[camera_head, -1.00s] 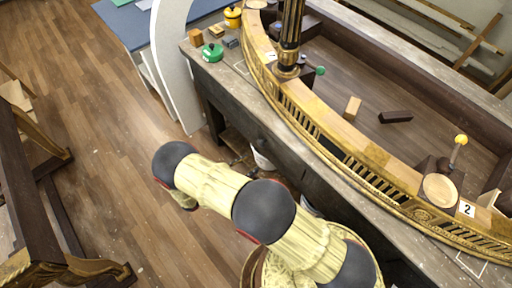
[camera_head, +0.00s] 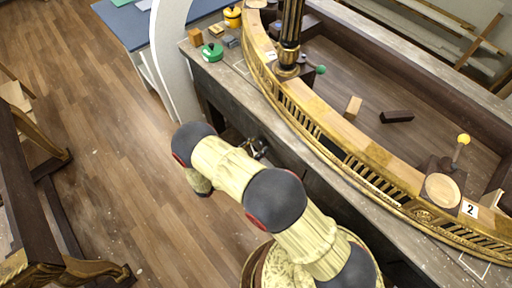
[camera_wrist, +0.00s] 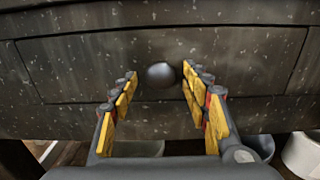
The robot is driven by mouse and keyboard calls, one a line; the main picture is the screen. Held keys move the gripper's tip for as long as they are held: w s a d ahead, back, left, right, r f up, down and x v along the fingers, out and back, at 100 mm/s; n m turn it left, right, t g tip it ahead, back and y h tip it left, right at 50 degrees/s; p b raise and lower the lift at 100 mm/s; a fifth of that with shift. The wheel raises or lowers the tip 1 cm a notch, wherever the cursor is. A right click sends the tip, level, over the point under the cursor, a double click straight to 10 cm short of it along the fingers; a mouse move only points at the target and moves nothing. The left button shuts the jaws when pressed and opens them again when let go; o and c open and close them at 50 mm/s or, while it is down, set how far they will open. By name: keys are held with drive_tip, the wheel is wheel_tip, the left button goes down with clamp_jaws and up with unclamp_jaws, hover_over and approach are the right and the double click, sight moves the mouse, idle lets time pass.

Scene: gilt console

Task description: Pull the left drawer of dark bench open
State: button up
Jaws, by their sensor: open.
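The dark bench (camera_head: 222,88) runs diagonally across the head view. Its drawer front (camera_wrist: 80,70) fills much of the wrist view, closed flush in the bench face. A round dark knob (camera_wrist: 160,75) sits at the drawer's middle. My gripper (camera_wrist: 159,79) is open, with its yellow-padded fingers on the left and right of the knob. A gap shows between the knob and each finger, and I cannot tell how far the tips are from the drawer face. In the head view my gripper (camera_head: 256,147) is small and partly hidden by my arm, close to the bench front.
A white curved panel (camera_head: 170,60) stands beyond that end. White containers (camera_wrist: 303,154) show below the drawer. The wooden floor (camera_head: 110,130) left of my arm is clear.

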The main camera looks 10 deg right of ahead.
drive_tip(key=shift+c, duration=0.3)
drive_tip(key=c, duration=1.1)
clamp_jaws()
